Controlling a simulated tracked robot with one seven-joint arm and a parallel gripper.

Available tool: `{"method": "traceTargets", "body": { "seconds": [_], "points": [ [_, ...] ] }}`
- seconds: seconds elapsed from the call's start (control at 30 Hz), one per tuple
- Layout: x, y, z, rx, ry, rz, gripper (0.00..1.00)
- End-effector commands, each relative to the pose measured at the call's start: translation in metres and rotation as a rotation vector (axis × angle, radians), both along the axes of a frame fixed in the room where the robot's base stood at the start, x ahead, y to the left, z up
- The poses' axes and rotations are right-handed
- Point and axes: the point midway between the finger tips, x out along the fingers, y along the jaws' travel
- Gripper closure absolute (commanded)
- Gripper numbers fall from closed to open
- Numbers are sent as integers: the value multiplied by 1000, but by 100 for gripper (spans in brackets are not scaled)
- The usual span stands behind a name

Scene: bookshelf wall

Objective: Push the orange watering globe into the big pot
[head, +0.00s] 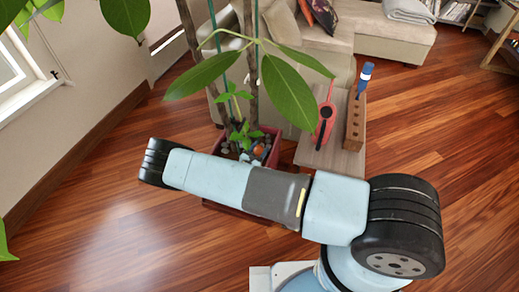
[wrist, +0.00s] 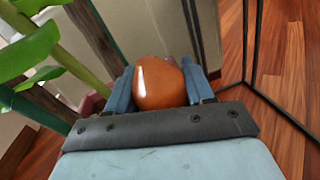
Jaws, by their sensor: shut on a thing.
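The orange watering globe (wrist: 160,84) sits between the two blue fingers of my gripper (wrist: 163,88) in the wrist view. My gripper is shut on it, and its rounded orange end faces the camera. The big pot (head: 277,150) is dark red and square, and stands on the floor in the head view, with a tall plant in it. A small orange patch (head: 258,153), likely the globe, shows inside the pot's outline just above my arm. My arm hides the front of the pot and most of my gripper, and I cannot see whether the globe touches soil.
Plant stems and large leaves (head: 290,92) rise over the pot. A low wooden table (head: 340,160) to its right holds a red tool (head: 325,120) and a wooden block with holes (head: 354,122) with a blue-handled tool (head: 365,78). A sofa stands behind. The wood floor at left is clear.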

Motion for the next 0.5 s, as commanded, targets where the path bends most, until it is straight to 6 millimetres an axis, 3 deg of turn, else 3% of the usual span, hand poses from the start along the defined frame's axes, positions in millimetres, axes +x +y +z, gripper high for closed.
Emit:
{"method": "traceTargets", "body": {
  "seconds": [0.5],
  "points": [
    [0, 0, -13, -1, -1, 0, 79]
  ]
}}
